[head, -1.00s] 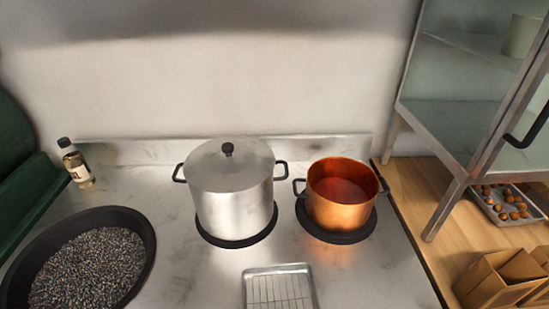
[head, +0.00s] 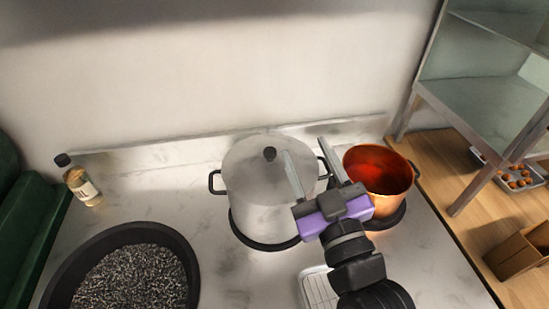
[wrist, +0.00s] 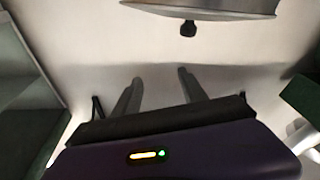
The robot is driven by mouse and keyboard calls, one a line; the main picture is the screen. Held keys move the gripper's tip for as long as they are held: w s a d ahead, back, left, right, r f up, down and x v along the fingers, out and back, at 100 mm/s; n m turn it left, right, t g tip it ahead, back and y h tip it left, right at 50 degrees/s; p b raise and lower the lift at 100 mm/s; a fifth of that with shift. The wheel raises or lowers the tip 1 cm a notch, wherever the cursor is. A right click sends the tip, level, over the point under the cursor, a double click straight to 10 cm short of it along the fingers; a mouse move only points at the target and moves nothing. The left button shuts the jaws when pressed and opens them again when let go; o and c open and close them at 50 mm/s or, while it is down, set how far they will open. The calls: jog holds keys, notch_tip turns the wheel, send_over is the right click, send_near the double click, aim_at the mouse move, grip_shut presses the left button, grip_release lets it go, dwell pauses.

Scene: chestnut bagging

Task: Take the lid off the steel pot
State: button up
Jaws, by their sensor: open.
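The steel pot (head: 262,205) stands on a black round burner, its lid (head: 245,165) on top. The lid has a black knob (head: 269,153), which is clear of my fingers. My gripper (head: 306,150) is open and empty, over the right side of the pot and in front of its right handle in the picture. The fingers point toward the back wall, to the right of the knob. In the wrist view, which looks upside down, the lid (wrist: 200,7) and its knob (wrist: 188,29) show at the top edge, apart from the fingertips (wrist: 160,75).
A copper pot (head: 392,187) with red inside stands close on the right, partly behind my gripper. A black pan (head: 180,250) of dark grains is at front left, a bottle (head: 82,185) behind it. A wire-rack tray (head: 313,288) lies in front.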

jog(key=w+a+r+n+g+y, duration=0.2)
jog(key=a+n+g, duration=0.1)
jog(key=a+n, duration=0.2)
jog(key=w+a+r+n+g+y, duration=0.2)
jog(key=a+n, duration=0.3)
jog(key=n, duration=0.1)
jog(key=n+g+h+p, duration=0.4)
jog(key=n+g+h, duration=0.55)
jog(key=n, duration=1.45)
send_near(270, 149)
jog(key=f, duration=0.1)
jog(key=shift+p+x, duration=0.75)
jog(key=shift+x, duration=3.05)
jog(key=shift+w+r, duration=0.1)
jog(key=shift+w, duration=0.05)
grip_shut()
